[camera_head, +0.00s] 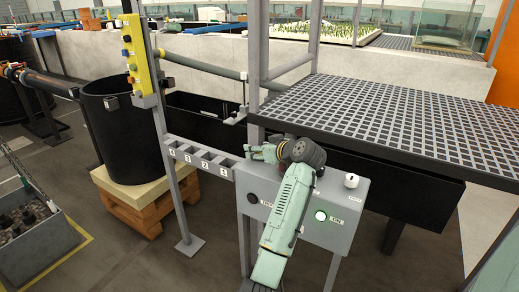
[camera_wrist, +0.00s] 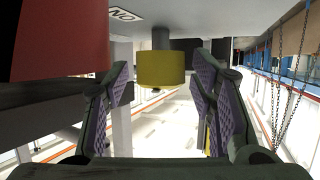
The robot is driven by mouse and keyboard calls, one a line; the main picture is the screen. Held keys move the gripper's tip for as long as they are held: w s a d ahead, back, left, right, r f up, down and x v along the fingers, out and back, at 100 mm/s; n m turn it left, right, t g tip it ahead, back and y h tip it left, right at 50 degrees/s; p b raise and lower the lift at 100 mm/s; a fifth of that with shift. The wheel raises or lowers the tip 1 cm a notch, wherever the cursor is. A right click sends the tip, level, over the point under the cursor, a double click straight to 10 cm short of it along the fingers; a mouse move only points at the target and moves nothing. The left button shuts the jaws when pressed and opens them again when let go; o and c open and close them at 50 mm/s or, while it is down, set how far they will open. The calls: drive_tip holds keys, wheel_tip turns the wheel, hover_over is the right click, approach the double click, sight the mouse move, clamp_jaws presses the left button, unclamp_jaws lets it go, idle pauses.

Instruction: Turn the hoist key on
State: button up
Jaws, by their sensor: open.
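A grey control box (camera_head: 345,237) stands in the middle of the head view, with a lit green light (camera_head: 320,215) and an ON label. A white knob (camera_head: 350,181) sits at its upper right. My arm hides part of the box, and I cannot make out the hoist key there. My gripper (camera_head: 262,152) is above the box's left part. In the wrist view its purple-padded fingers are apart, with a yellow cylinder (camera_wrist: 161,70) on a grey stem showing between them, not gripped. An upside-down ON label (camera_wrist: 124,14) is beside it. Whether this cylinder is the key is unclear.
A red block (camera_wrist: 60,40) fills the wrist view's upper left. A dark grating platform (camera_head: 420,115) overhangs right of my arm. A slotted grey rail (camera_head: 205,158) and a post with a yellow button pendant (camera_head: 139,62) stand left. A black tub (camera_head: 122,130) sits behind.

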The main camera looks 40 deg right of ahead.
drive_tip(key=v, duration=1.2)
